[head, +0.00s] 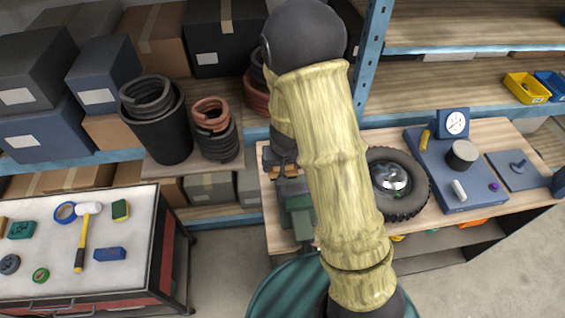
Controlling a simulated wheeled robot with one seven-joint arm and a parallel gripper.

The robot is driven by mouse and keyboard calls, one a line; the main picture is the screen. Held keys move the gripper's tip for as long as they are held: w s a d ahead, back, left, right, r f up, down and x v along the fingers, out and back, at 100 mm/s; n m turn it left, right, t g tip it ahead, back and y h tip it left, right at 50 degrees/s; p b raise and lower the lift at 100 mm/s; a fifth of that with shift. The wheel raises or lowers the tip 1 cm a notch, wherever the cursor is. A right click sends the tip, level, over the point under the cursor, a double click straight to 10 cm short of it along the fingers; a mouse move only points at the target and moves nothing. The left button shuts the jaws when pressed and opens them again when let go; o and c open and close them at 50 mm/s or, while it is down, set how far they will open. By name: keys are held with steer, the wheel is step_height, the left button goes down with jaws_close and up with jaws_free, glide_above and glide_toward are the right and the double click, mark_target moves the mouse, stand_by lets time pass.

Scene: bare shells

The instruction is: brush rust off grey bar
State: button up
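My arm, in a yellow sleeve, fills the middle of the head view and hides much of the workbench (276,236). A small dark part with orange bits shows left of the sleeve, above a green vise (299,216); I cannot tell whether it belongs to my wrist. My gripper's fingers are hidden behind the arm, so their opening and anything in them cannot be made out. I cannot make out a grey bar, rust or a brush. The vise's jaws are mostly covered.
A tyre (398,184) and a blue plate with a gauge (454,124) occupy the bench's right side. A tool cart (60,282) at left carries a hammer (84,235) and tapes. Shelves with boxes stand behind. Grey floor shows between cart and bench.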

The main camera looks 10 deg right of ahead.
steer(key=shift+f+b, duration=0.25)
steer(key=shift+b, duration=0.3)
steer(key=shift+w+r, duration=0.1)
steer(key=shift+w, duration=0.05)
